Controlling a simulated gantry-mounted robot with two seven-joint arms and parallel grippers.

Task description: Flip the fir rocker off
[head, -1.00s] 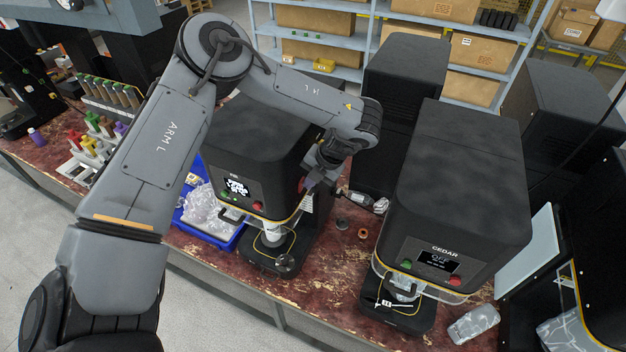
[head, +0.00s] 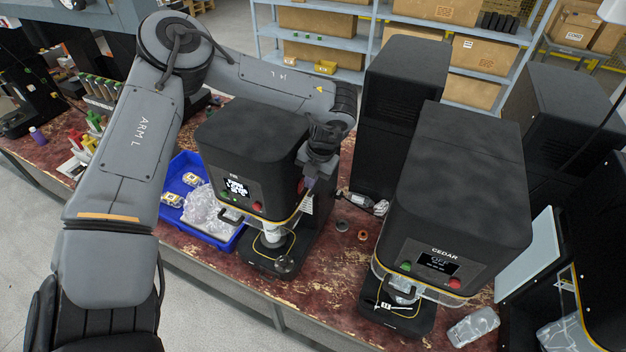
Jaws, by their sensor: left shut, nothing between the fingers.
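The fir machine (head: 251,125) is the black unit left of centre, with a small label that looks like FIR. Its screen (head: 236,187) is lit with white text too small to read. A green button and a red button (head: 258,205) flank the screen. My left gripper (head: 308,188) is shut and empty, pointing down beside the right side of the fir machine, near the front corner. I cannot tell whether it touches the housing. The fir rocker cannot be made out; the gripper and wrist cover part of that side. My right gripper is not in view.
The cedar machine (head: 462,180) stands to the right, its screen reading OFF. A blue bin (head: 222,242) with clear bags sits left of the fir machine. A dark ring and an orange ring (head: 363,235) lie between the machines, near a bottle-like tool. A tall black unit stands behind.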

